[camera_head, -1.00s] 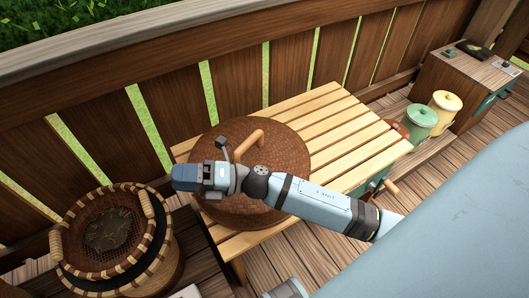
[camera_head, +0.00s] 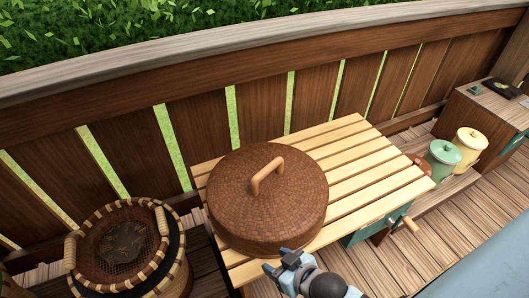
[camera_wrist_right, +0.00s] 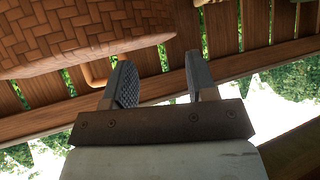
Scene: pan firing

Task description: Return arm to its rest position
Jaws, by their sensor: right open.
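My right gripper (camera_head: 283,264) shows at the bottom middle of the head view, near the front edge of the slatted table. It is open with nothing between its fingers. In the right wrist view its two fingers (camera_wrist_right: 160,88) stand apart. A round brown woven lid (camera_head: 290,210) with a wooden handle sits on the table, just beyond the gripper and apart from it. The lid's woven side (camera_wrist_right: 75,35) also shows at the upper left of the wrist view. My left gripper is not in view.
The slatted wooden table (camera_head: 378,182) has bare room right of the lid. A woven basket with a mesh inside (camera_head: 163,262) stands at the lower left. A fence runs behind.

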